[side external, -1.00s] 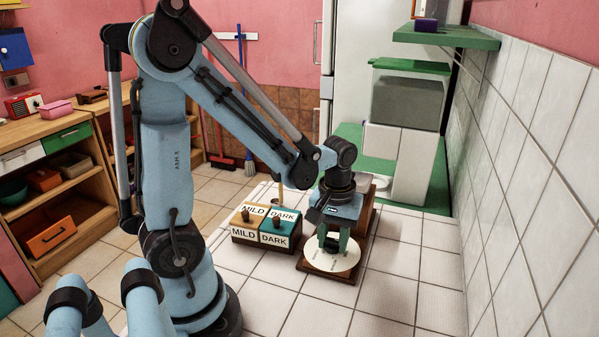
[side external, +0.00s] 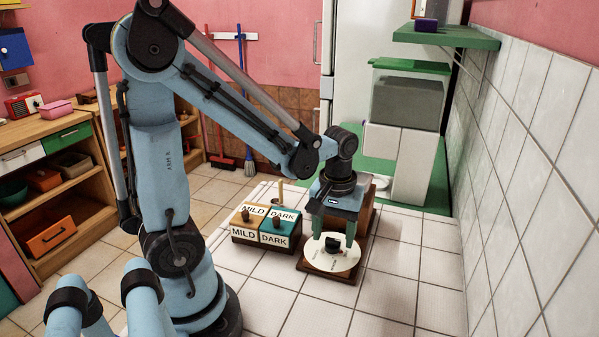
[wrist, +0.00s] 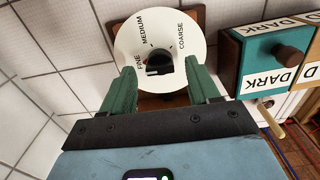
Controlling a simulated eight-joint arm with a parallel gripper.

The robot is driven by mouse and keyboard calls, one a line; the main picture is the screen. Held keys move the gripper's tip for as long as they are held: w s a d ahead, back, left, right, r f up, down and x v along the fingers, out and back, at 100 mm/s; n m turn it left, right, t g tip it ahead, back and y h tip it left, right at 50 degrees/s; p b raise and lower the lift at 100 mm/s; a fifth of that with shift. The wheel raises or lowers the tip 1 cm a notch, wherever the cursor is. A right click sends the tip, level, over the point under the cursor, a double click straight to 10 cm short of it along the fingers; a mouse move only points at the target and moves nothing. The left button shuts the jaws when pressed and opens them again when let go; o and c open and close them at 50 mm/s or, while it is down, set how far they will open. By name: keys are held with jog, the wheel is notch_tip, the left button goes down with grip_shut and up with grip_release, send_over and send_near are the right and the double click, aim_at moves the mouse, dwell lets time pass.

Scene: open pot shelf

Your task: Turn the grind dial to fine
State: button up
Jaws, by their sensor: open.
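The grind dial is a white round plate (side external: 345,262) marked FINE, MEDIUM and COARSE, with a black knob (side external: 333,244) at its centre. In the wrist view the plate (wrist: 186,22) and the knob (wrist: 160,61) show at the top middle. The knob has a pale mark on its lower left, on the side of the FINE label (wrist: 139,62); its exact pointing is hard to tell. My gripper (side external: 334,236) is open above the dial. Its green fingers (wrist: 162,76) stand apart on either side of the knob, with nothing between them.
A block of MILD and DARK drawers (side external: 264,230) with brown knobs stands just left of the dial in the side view. A brown wooden body (side external: 367,215) rises behind my gripper. The tiled surface right of the dial is clear up to the tiled wall (side external: 525,190).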

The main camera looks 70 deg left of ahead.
aim_at(333, 240)
notch_tip(333, 240, up, 10)
jog(key=shift+r, duration=0.15)
dwell(0.4)
jog(key=d+m+t, duration=0.1)
jog(key=m+t, duration=0.1)
jog(key=m, duration=0.1)
jog(key=d+f+m+t, duration=0.1)
jog(key=d+m+t, duration=0.1)
jog(key=m, duration=0.1)
jog(key=d+m+t, duration=0.2)
jog(key=m+t, duration=0.1)
jog(key=shift+s+d+f, duration=0.15)
jog(key=shift+s+f, duration=0.05)
jog(key=shift+f, duration=0.15)
